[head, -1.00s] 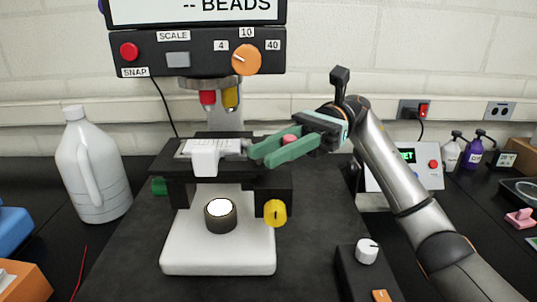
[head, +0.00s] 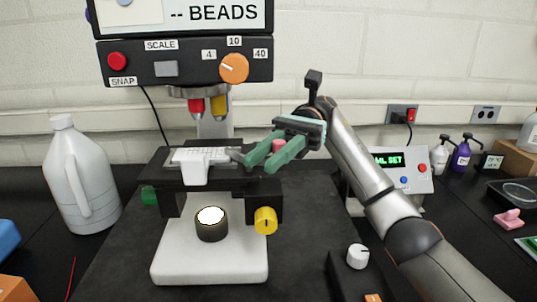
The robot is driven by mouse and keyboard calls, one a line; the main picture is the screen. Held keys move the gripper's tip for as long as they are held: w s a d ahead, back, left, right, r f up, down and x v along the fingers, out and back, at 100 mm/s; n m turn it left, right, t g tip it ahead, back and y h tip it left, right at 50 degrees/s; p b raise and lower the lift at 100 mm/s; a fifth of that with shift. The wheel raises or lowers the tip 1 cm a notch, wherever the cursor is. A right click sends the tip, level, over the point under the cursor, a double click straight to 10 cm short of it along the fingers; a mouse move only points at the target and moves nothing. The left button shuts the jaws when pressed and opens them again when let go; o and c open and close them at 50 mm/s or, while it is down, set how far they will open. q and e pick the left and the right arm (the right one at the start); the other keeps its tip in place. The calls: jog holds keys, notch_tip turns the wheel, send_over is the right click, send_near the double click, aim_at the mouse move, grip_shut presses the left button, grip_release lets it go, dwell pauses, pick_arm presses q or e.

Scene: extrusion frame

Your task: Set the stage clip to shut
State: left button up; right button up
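The microscope's black stage (head: 160,175) carries a white slide holder or slide (head: 197,157) with a white block at its front. A small grey metal piece at the right of the slide, which looks like the stage clip (head: 236,154), lies just left of my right gripper. My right gripper (head: 255,162) has green fingers spread apart, with their tips at the right part of the stage beside that piece. A pink round part (head: 278,146) shows between the fingers near the palm. Whether the fingertips touch the clip I cannot tell. My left gripper is out of view.
Red and yellow objectives (head: 219,104) hang closely above the stage. A yellow knob (head: 265,221) is at the stage's right front, with a lamp (head: 211,223) below. A white jug (head: 80,175) stands left; a control box (head: 357,257) is front right.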

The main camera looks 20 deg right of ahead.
jog(key=o, duration=0.4)
jog(key=shift+o, duration=0.2)
jog(key=shift+m+t+y, duration=0.3)
jog(key=shift+t, duration=0.1)
